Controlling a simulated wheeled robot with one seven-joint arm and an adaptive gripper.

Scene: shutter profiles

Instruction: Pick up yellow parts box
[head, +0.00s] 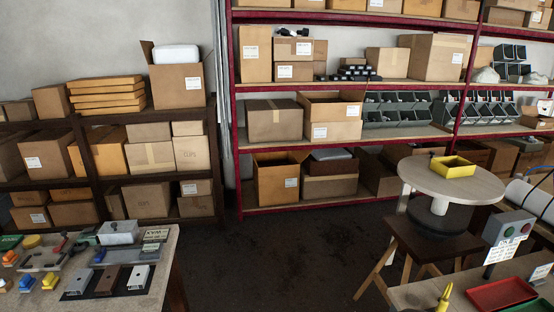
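The yellow parts box (455,171) is a small, shallow, open-topped tray. It sits upright on the round light-topped table (420,178) at the right, near the middle of the top. I see nothing inside it, though its interior is small in the picture. My gripper is not in this view.
A wooden stool (420,238) stands in front of the round table. A bench at bottom right holds a control box (508,236) and a red tray (499,293). A workbench (150,288) with profiles is at left. Box-filled shelves line the back; dark floor (280,262) between is clear.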

